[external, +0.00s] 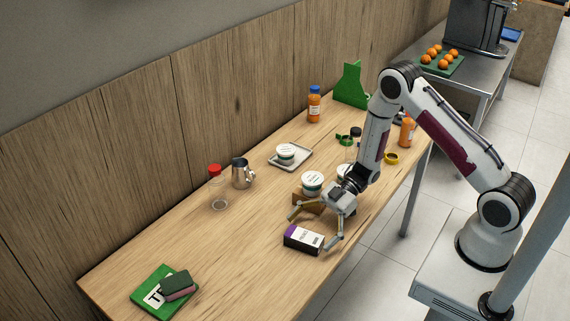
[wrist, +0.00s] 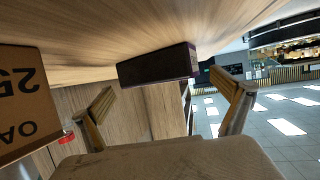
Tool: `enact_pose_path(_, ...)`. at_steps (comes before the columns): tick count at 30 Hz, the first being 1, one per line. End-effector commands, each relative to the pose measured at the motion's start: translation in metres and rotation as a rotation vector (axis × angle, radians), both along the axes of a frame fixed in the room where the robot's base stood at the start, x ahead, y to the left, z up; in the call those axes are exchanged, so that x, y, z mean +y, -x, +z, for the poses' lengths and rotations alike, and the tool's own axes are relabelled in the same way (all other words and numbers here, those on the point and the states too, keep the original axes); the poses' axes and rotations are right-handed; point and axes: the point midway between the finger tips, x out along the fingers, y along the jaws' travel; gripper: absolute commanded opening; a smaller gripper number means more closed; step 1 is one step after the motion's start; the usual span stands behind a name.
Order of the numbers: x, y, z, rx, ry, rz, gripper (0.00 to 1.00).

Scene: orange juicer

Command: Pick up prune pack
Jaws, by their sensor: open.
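The prune pack (external: 304,240) is a small box with purple, white and black faces, lying on the table near its front edge. In the wrist view the prune pack (wrist: 155,68) shows as a dark box with a purple edge, ahead of and between my fingers. My gripper (external: 311,232) is open and low over the table. Its fingers are spread wide, one toward each end of the pack. In the wrist view my gripper (wrist: 164,92) has nothing between its fingertips, and the pack lies beyond them. I cannot tell whether either finger touches it.
A brown carton (wrist: 25,100) stands close beside my left-hand finger in the wrist view. A white tub (external: 312,183) sits just behind the gripper. A metal pitcher (external: 241,173) and a red-capped bottle (external: 215,170) stand further back.

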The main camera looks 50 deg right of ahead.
Motion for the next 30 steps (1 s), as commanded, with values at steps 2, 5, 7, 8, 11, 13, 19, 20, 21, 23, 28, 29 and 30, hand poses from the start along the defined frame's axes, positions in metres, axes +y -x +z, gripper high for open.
enact_pose_path(2,-0.0001,0.0,0.0,0.0,0.0,0.0,1.0)
enact_pose_path(5,-0.0001,0.0001,0.0,0.0,0.0,0.0,1.0)
enact_pose_path(7,-0.0001,0.0001,0.0,0.0,0.0,0.0,1.0)
enact_pose_path(8,-0.0002,0.0001,0.0001,0.0,0.0,0.0,1.0)
enact_pose_path(11,-0.0002,0.0001,0.0001,0.0,0.0,0.0,0.87)
enact_pose_path(13,-0.0002,0.0001,0.0001,0.0,0.0,0.0,0.69)
enact_pose_path(19,-0.0002,0.0002,0.0,0.0,0.0,0.0,0.61)
enact_pose_path(20,-0.0002,0.0002,0.0,0.0,0.0,0.001,0.61)
enact_pose_path(21,-0.0001,0.0002,-0.0001,0.0,0.0,0.001,0.61)
enact_pose_path(23,-0.0002,0.0002,0.0,0.001,0.001,0.001,0.61)
enact_pose_path(28,-0.0002,0.0001,0.0023,0.0,0.0,0.0,0.61)
enact_pose_path(29,-0.0002,0.0,0.0032,0.0,0.0,0.0,0.61)
enact_pose_path(30,-0.0002,-0.0001,0.0047,0.0,0.0,0.0,0.61)
